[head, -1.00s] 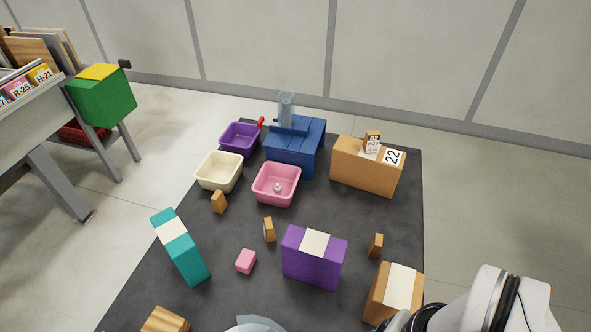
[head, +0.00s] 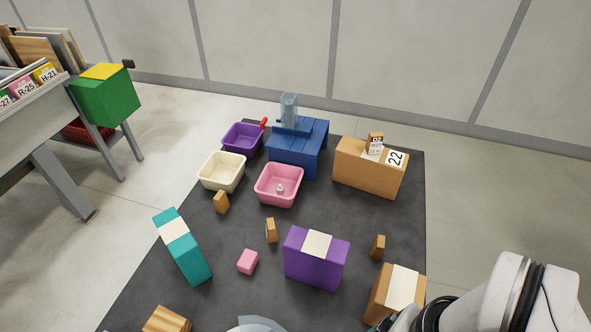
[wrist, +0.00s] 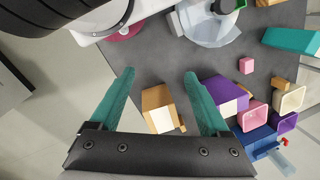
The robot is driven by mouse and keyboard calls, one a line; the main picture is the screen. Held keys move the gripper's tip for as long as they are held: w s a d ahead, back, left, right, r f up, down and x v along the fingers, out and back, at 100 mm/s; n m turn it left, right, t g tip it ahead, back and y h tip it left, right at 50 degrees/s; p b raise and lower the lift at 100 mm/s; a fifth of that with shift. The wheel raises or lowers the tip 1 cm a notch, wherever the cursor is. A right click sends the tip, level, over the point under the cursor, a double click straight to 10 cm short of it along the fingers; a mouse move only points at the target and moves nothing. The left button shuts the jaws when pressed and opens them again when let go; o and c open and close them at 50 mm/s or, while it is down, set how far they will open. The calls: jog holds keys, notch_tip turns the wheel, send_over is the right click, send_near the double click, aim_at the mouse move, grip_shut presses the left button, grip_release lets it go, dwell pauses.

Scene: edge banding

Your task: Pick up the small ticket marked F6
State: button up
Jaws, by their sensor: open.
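I cannot read F6 anywhere in these frames. Three small wooden upright pieces stand on the dark mat: one at the left (head: 221,202), one in the middle (head: 271,230) and one at the right (head: 378,247); no marking shows on them. A small labelled ticket (head: 375,143), its print looking like D2, stands on the cardboard box marked 22 (head: 357,172). My gripper (wrist: 160,73) is open and empty in the wrist view, teal fingers wide apart. Beyond them, a cardboard box with a cream top (wrist: 160,108) shows between the fingers; it also stands at lower right in the head view (head: 391,293).
A purple box (head: 303,268), a teal box (head: 190,256) and a pink cube (head: 248,261) stand on the mat (head: 215,295). Pink (head: 278,198), cream (head: 218,184) and purple (head: 240,145) bins and a blue block (head: 290,160) are behind. A rack (head: 50,130) stands left.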

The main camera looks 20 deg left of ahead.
jog(key=w+a+r+m+g+y, duration=0.1)
jog(key=w+a+r+y, duration=0.1)
jog(key=w+a+r, duration=0.3)
jog(key=w+a+r+m+g+y, duration=0.1)
jog(key=w+a+r, duration=0.25)
jog(key=w, duration=0.35)
jog(key=m+g+y, duration=0.4)
jog(key=y, duration=0.3)
send_over(267, 228)
jog(key=w+d, duration=0.2)
jog(key=d, duration=0.3)
notch_tip(267, 228, down, 6)
jog(key=shift+m+g, duration=0.3)
jog(key=f, duration=2.2)
jog(key=shift+w+a+f, duration=0.1)
jog(key=shift+w+f, duration=0.1)
jog(key=shift+f, duration=0.15)
jog(key=x, duration=0.7)
jog(key=shift+a+f, duration=0.15)
jog(key=shift+f, duration=0.05)
grip_shut()
